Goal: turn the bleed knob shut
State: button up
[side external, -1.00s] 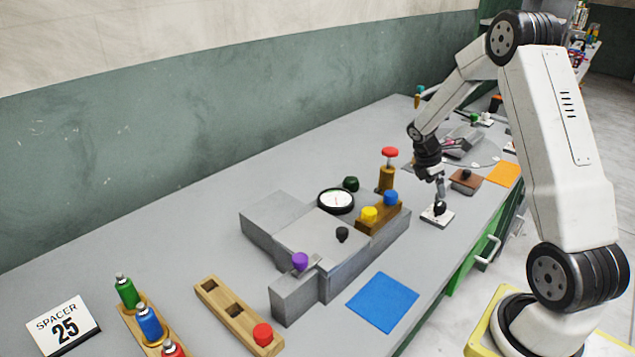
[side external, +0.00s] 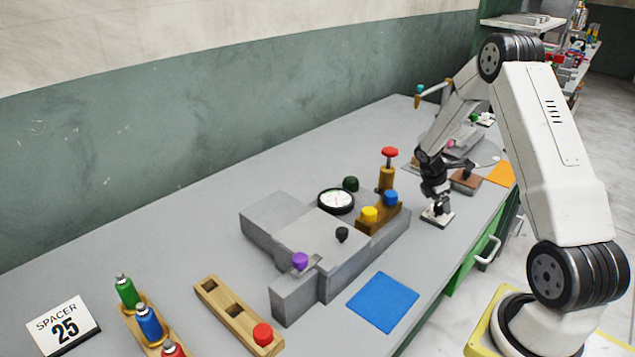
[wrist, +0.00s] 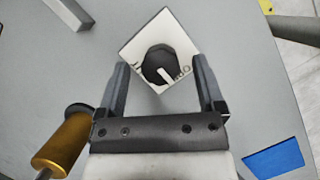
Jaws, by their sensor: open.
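The bleed knob (wrist: 160,68) is a dark round knob with a white pointer line, on a white square plate (wrist: 152,35) with markings partly readable. In the wrist view the pointer slants toward the lower right.
A grey press block with a gauge (side external: 336,201) and coloured knobs stands left of my gripper. A brass post with a red cap (side external: 389,153) is close by. A brown block (side external: 466,181) lies behind, and a blue mat (side external: 383,302) lies in front.

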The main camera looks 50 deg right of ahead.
jog(key=shift+s+d+f, duration=0.15)
jog(key=shift+d+f, duration=0.05)
jog(key=shift+f, duration=0.4)
grip_shut()
